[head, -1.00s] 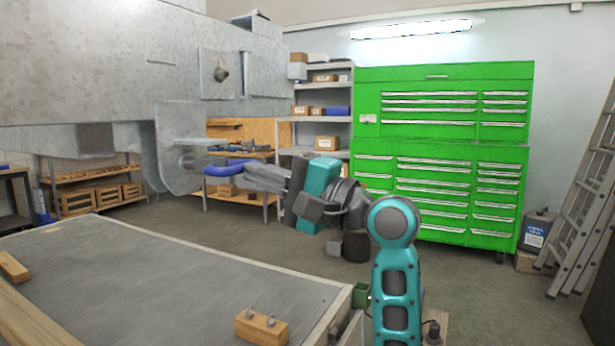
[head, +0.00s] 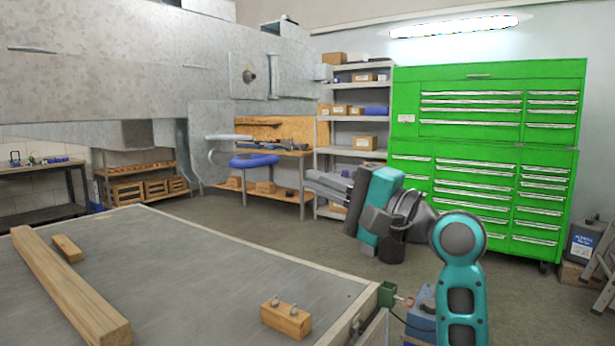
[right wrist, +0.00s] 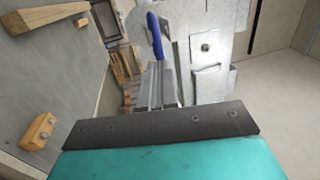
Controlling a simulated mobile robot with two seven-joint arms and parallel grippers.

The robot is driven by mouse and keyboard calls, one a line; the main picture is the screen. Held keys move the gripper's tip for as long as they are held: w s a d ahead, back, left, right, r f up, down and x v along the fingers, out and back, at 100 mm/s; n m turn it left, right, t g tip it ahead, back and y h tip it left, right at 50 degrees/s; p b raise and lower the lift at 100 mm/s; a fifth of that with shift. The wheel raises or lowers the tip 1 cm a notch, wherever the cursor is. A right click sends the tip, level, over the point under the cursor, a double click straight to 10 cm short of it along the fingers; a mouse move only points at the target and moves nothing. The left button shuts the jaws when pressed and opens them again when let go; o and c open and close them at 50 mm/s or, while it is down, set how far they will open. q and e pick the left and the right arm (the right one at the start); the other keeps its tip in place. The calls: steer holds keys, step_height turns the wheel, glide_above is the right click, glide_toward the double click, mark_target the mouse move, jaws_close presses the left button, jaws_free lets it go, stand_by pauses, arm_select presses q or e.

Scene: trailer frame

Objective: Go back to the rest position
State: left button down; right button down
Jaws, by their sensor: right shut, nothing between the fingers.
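My right gripper (head: 312,183) is grey, at the end of my teal and dark grey right arm in the head view. It is held in the air beyond the far right side of the workbench, in front of the shelving. Its fingers are shut with nothing between them and point to the left. In the right wrist view the closed grey fingers (right wrist: 158,88) show above the teal and black wrist housing. My left gripper and left arm are not in view.
A grey-topped workbench (head: 190,265) holds a long wooden beam (head: 70,285), a small wooden block (head: 67,248) and a block with two metal pegs (head: 286,320). Behind stand a blue seat (head: 255,160), shelving (head: 350,117) and a green tool cabinet (head: 480,150). A large metal structure (head: 110,85) hangs left.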

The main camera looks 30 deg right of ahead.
steer(key=v, duration=0.6)
steer(key=shift+f+b, duration=0.15)
steer(key=shift+b, duration=0.25)
steer(key=w+f+g+h, duration=0.2)
steer(key=w+f+h, duration=0.3)
steer(key=f, duration=0.9)
steer(key=a+f+n+g+h, duration=0.1)
steer(key=a+f+n, duration=0.15)
steer(key=f, duration=0.65)
steer(key=a+f+n+g, duration=0.1)
steer(key=f+n+g, duration=0.15)
steer(key=f, duration=0.65)
steer(key=s+a+f+n+g, duration=0.1)
steer(key=s+a+f+n, duration=0.4)
steer(key=f, duration=0.5)
steer(key=s+a+f+n+g, duration=0.1)
steer(key=s+a+f+n, duration=0.4)
steer(key=s+f, duration=0.4)
steer(key=shift+a+f+n, duration=0.4)
steer(key=shift+a+f, duration=0.2)
steer(key=shift+f, duration=0.05)
